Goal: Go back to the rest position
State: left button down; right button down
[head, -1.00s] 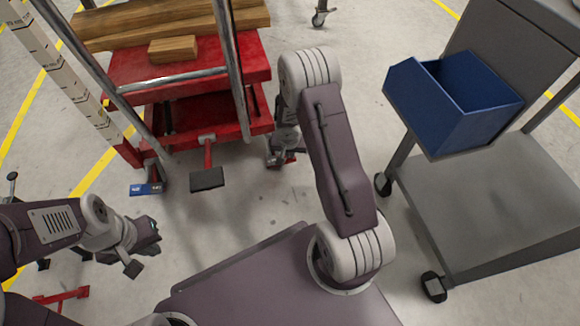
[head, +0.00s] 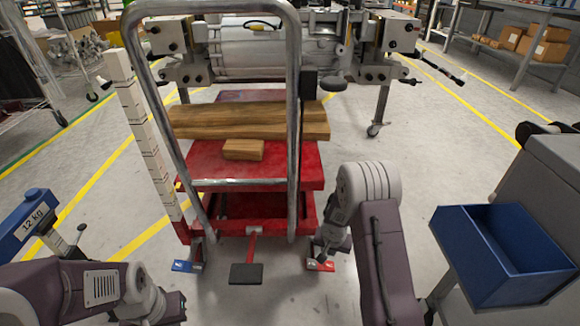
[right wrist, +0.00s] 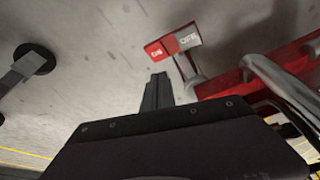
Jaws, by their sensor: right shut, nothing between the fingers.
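My right gripper (head: 322,256) is shut and empty. It hangs low beside the front right corner of the red lift trolley (head: 200,160), close above a red foot pedal (head: 320,265). In the right wrist view the gripper's fingers (right wrist: 157,92) are together, with the red pedal (right wrist: 172,44) beyond them; I cannot tell whether they touch. My left gripper (head: 172,306) is at the bottom left, dark and partly cut off by the frame, with its fingers unclear. It is apart from the trolley.
Wooden boards (head: 250,120) and a small block (head: 243,149) lie on the trolley, behind its steel handle. A black pedal (head: 246,273) and a blue pedal (head: 186,266) stick out in front. A blue bin (head: 500,260) on a grey cart stands at right. A large metal unit (head: 275,50) is behind.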

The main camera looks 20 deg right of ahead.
jog(key=w+a+r+t+p, duration=0.15)
jog(key=r+p, duration=0.35)
jog(key=r, duration=0.5)
jog(key=w+a+r+t+p, duration=0.15)
jog(key=r+p, duration=0.35)
jog(key=r, duration=0.6)
jog(key=s+a+r+g+p, duration=0.1)
jog(key=s+a+r+p, duration=0.2)
jog(key=s+r+p, duration=0.5)
jog(key=s+a+n+g+y+b, duration=0.2)
jog(key=s+a+n+g+b, duration=0.25)
jog(key=s, duration=0.85)
notch_tip(320, 180, up, 38)
jog(key=n+p, duration=0.2)
jog(key=p, duration=3.7)
jog(key=shift+t+p, duration=0.4)
jog(key=shift+t, duration=0.05)
jog(key=shift+w, duration=0.1)
